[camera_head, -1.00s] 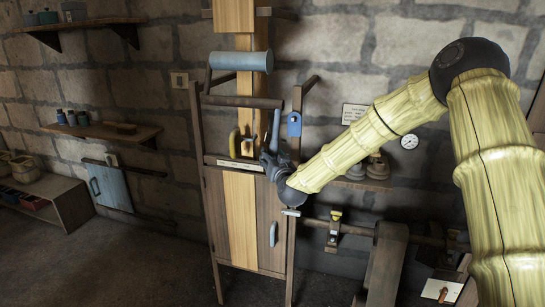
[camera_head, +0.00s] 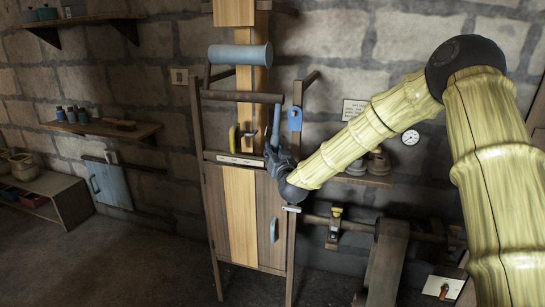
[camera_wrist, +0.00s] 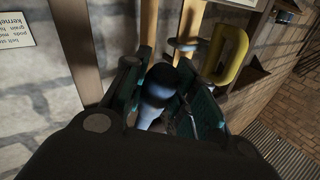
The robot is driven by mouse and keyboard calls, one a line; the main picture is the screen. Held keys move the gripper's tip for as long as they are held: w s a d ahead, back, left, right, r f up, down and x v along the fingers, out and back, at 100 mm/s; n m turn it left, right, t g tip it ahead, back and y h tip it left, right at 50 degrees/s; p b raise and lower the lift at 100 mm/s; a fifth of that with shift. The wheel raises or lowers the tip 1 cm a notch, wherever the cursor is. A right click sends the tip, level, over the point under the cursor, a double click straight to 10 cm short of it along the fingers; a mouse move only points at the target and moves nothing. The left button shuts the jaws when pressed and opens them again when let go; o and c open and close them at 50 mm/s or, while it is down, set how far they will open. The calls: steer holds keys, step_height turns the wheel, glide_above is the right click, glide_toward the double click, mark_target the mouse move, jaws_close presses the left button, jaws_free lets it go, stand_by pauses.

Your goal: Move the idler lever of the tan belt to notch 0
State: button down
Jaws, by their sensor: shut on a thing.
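The tan belt (camera_head: 240,205) runs straight up and down through a dark wooden frame. A blue lever (camera_head: 277,120) stands nearly upright at the right side of the frame. My gripper (camera_head: 273,155) is at the lower part of this lever. In the wrist view my gripper (camera_wrist: 165,100) is shut on a rounded dark blue handle (camera_wrist: 160,85), which matches the blue lever. A yellow handle (camera_head: 233,139) stands to its left by the belt; it also shows in the wrist view (camera_wrist: 232,50), apart from the jaws. A pale label strip (camera_head: 240,160) crosses the belt; its marks are too small to read.
A blue roller (camera_head: 240,55) sits above the frame. A blue tag plate (camera_head: 294,119) is on the right post, close to my gripper. A shelf with pots (camera_head: 378,165) and a gauge (camera_head: 411,137) are to the right.

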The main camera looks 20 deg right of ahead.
steer(key=w+d+n+t+y+b, duration=0.1)
steer(key=w+d+n+t+b, duration=0.1)
steer(key=b, duration=0.7)
steer(key=w+d+t, duration=0.1)
steer(key=w+d, duration=0.1)
steer(key=w, duration=0.1)
steer(key=shift+w+f+n+t, duration=0.15)
steer(key=shift+f+n+t, duration=0.15)
steer(key=shift+f+n, duration=0.1)
steer(key=c, duration=1.1)
jaws_free()
steer(key=shift+w, duration=0.1)
steer(key=shift+c, duration=0.2)
steer(key=shift+a+f, duration=0.1)
steer(key=shift+f, duration=0.1)
